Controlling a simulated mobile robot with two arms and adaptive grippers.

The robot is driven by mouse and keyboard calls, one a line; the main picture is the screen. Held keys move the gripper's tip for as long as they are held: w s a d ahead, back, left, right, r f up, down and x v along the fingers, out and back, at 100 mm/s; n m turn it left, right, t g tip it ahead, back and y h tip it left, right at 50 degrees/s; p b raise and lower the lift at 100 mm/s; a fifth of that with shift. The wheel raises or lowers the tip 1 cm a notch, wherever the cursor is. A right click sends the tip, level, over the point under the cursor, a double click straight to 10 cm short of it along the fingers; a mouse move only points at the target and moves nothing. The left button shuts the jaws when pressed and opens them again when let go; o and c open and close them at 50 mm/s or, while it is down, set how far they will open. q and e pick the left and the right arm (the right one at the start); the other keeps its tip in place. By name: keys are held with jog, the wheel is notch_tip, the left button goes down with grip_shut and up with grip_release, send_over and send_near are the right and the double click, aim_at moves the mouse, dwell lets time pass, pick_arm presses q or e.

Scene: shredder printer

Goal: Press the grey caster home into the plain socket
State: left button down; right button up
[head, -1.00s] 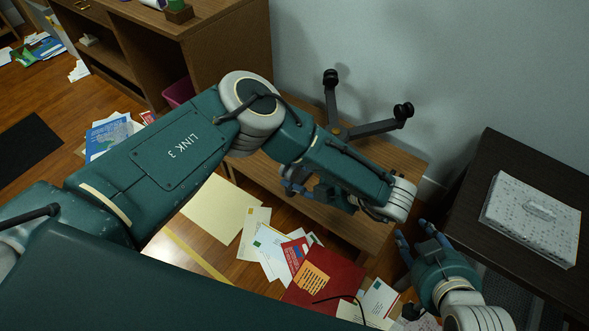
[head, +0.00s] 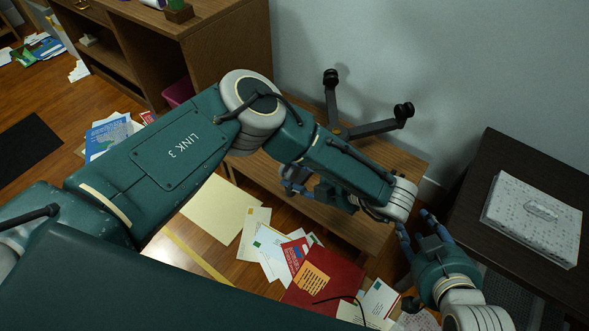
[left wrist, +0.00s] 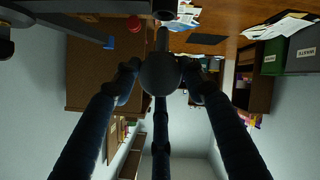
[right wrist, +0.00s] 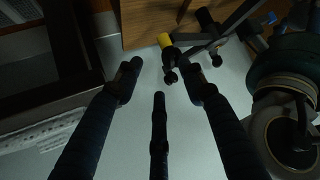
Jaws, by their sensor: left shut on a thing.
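In the left wrist view my left gripper (left wrist: 160,88) is shut on the grey caster (left wrist: 160,74), with a fingertip at each side of it. The caster's stem points up towards a dark leg end (left wrist: 165,7); whether they touch I cannot tell. A blue-marked leg end (left wrist: 108,43) and a red piece (left wrist: 133,23) are nearby. In the head view my left gripper (head: 292,188) is mostly behind my arm, and the caster is hidden. The chair base (head: 368,130) shows dark casters at the back. My right gripper (head: 415,225) is open and empty.
The base rests on a wooden table (head: 400,163) against the wall. A dark cabinet (head: 500,160) with a grey patterned box (head: 532,220) stands at the right. In the right wrist view a yellow-marked leg end (right wrist: 165,40) shows. Papers (head: 265,250) lie on the floor.

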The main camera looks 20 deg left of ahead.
dwell(0.4)
jog(key=shift+w+a+r+t, duration=0.2)
jog(key=shift+w+r+t, duration=0.25)
jog(key=shift+r, duration=0.1)
dwell(0.4)
pick_arm(q)
jog(key=shift+f+b, duration=0.45)
jog(key=shift+b, duration=0.1)
pick_arm(e)
jog(key=shift+t+y, duration=0.4)
jog(key=shift+t, duration=0.55)
jog(key=w+r, duration=0.1)
jog(key=r, duration=0.1)
jog(key=w+a+r, duration=0.1)
jog(key=r, duration=0.1)
jog(key=shift+w+a, duration=0.1)
jog(key=shift+w, duration=0.25)
